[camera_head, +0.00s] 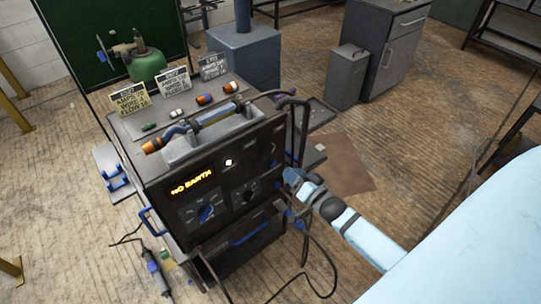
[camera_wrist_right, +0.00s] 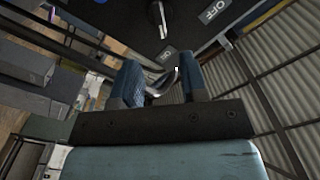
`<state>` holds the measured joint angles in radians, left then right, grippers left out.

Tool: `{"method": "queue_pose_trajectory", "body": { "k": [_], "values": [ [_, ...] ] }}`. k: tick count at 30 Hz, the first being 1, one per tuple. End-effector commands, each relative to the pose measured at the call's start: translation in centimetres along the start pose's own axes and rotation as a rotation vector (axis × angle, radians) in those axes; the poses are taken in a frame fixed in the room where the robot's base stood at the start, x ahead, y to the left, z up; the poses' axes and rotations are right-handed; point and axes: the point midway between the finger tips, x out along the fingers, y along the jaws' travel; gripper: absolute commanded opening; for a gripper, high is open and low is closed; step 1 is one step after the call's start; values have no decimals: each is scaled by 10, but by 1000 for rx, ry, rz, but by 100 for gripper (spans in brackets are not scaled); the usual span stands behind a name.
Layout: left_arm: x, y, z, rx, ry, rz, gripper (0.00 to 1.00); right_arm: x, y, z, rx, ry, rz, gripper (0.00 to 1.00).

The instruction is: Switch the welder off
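The welder (camera_head: 225,215) is a dark box on a cart, with a lit orange "NO EARTH" display (camera_head: 191,184) on its front. Below the display are a blue knob (camera_head: 206,213) and a dark knob (camera_head: 248,192). My right gripper (camera_head: 291,182) is at the welder's right side. In the right wrist view its two blue fingers (camera_wrist_right: 162,82) are apart. A dark panel above them carries a silver lever (camera_wrist_right: 158,18) and an "OFF" label (camera_wrist_right: 212,11). A greyish curved piece shows between or behind the fingers; contact cannot be told. My left gripper is out of view.
Cards, small coloured parts and a handle sit on the welder's top. A green gas cylinder (camera_head: 146,66) stands behind it. Cables hang at its lower right, and a torch (camera_head: 156,269) lies at lower left. A grey cabinet (camera_head: 385,48) stands at the back, with open floor before it.

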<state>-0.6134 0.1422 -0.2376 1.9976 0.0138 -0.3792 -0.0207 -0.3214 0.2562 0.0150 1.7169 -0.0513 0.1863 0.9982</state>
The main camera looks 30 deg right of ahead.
Motion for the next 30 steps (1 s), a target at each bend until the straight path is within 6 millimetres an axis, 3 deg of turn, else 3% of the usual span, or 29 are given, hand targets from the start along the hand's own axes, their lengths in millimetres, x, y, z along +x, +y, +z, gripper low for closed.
{"method": "queue_pose_trajectory", "body": {
  "k": [9, 15, 21, 29, 30],
  "values": [
    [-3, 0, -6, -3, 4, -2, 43, 70, -1, -1, 0, 1, -1, 40],
    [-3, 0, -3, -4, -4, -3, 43, 99, -1, 0, -1, 0, 1, 40],
    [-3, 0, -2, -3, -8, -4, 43, 110, 0, 0, -1, -1, 1, 40],
    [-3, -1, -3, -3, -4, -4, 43, 111, 0, 1, -2, -2, 1, 40],
    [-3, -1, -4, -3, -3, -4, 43, 111, 0, 1, -2, -2, 1, 31]
  ]
}}
